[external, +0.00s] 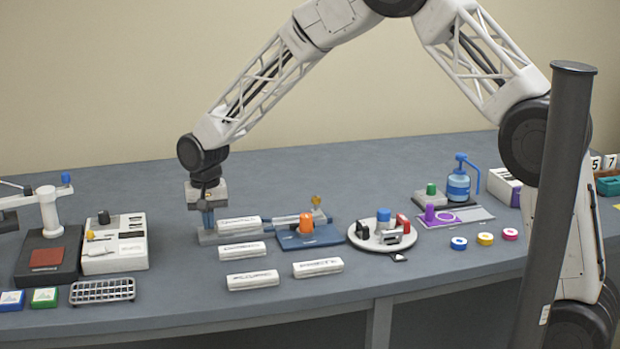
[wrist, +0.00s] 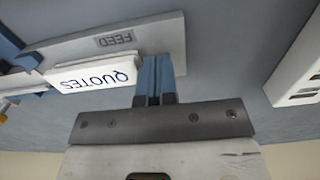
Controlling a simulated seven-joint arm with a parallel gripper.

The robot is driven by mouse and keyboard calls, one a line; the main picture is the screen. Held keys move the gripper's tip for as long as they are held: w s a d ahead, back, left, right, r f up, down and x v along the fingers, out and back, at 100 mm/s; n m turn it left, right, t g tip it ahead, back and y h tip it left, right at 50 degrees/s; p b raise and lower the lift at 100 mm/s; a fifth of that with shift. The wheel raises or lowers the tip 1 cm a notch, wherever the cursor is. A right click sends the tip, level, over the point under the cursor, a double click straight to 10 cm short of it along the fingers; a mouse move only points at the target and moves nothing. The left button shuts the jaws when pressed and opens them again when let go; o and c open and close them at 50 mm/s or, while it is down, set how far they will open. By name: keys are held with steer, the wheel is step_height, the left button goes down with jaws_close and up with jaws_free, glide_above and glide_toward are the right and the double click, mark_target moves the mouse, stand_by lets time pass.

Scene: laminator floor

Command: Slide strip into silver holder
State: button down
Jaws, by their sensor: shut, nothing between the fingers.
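A white strip reading "QUOTES" (wrist: 95,76) lies on a grey plate marked "FEED" (wrist: 160,35) in the wrist view. The strip (external: 239,226) and the plate (external: 207,239) also show in the external view. The strip's far end meets a blue-based device with an orange knob (external: 306,224). My gripper (wrist: 154,62) is shut and empty, with its blue fingers at the plate beside the strip's near end; it also shows in the external view (external: 208,224). I cannot tell whether the fingers touch the strip. I cannot tell which part is the silver holder.
More white strips (external: 242,251) lie in front. A round white tray with small parts (external: 352,237) stands to the right. A white slotted box (external: 115,263) and a wire rack (external: 102,291) stand to the left. The bench front between rack and strips is clear.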

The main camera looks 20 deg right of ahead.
mark_target(242, 221)
steer(key=shift+f, duration=0.55)
steer(key=shift+r, duration=0.75)
stand_by(0.7)
steer(key=shift+d, duration=0.25)
stand_by(0.3)
steer(key=shift+d, duration=0.9)
steer(key=shift+d, duration=0.35)
steer(key=shift+d, duration=0.9)
steer(key=shift+d, duration=0.45)
steer(key=shift+d, duration=0.85)
steer(key=shift+d, duration=0.4)
